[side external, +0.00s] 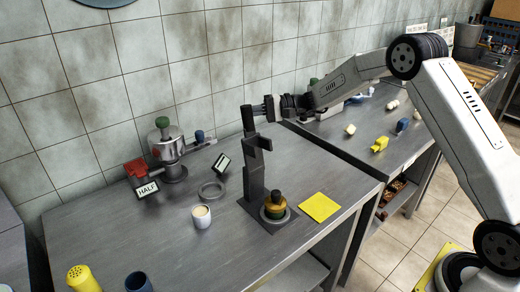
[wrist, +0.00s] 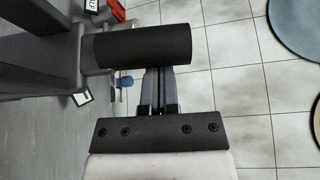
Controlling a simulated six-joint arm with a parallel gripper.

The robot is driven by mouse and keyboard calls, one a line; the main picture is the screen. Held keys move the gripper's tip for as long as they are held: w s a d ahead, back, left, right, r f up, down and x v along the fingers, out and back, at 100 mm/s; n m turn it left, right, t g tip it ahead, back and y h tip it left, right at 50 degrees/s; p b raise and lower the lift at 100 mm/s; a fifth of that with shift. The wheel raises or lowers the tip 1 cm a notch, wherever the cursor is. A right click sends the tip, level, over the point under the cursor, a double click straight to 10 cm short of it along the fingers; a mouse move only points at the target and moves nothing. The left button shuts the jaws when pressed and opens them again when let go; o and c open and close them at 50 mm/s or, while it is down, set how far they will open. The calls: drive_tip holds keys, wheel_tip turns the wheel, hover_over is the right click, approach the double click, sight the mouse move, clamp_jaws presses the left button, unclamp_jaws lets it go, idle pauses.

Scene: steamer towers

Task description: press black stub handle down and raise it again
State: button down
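The black stub handle (wrist: 145,46) is a thick dark cylinder at the end of the press's grey lever. In the side view the lever (side external: 247,117) stands raised at the top of the press's dark column (side external: 255,170). My gripper (side external: 270,106) is level with the top of the press, close by the handle. In the wrist view its fingers (wrist: 159,85) lie close together, with nothing seen between them. Their tips pass behind the handle and are hidden; I cannot tell whether they touch it.
A yellow square (side external: 319,207) lies right of the press. A metal pot device (side external: 168,150) with a HALF sign (side external: 147,190) stands near the wall.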

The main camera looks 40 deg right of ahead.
drive_tip(key=shift+s+r+n, duration=0.25)
drive_tip(key=shift+s+n, duration=0.35)
drive_tip(key=shift+s, duration=0.5)
drive_tip(key=s+n+y, duration=0.1)
drive_tip(key=s, duration=0.2)
drive_tip(key=s+n+t+y, duration=0.1)
drive_tip(key=s+n, duration=0.1)
drive_tip(key=s, duration=0.1)
drive_tip(key=shift+s, duration=0.2)
drive_tip(key=s+f+n, duration=0.2)
drive_tip(key=s+f, duration=1.1)
drive_tip(key=f, duration=0.3)
drive_tip(key=shift+s+y, duration=0.35)
drive_tip(key=shift+y, duration=0.05)
drive_tip(key=shift+r, duration=2.3)
drive_tip(key=d+f, duration=0.4)
drive_tip(key=d, duration=0.5)
drive_tip(key=shift+d+f+y, duration=0.25)
drive_tip(key=shift+f+y, duration=0.05)
drive_tip(key=shift+f, duration=0.1)
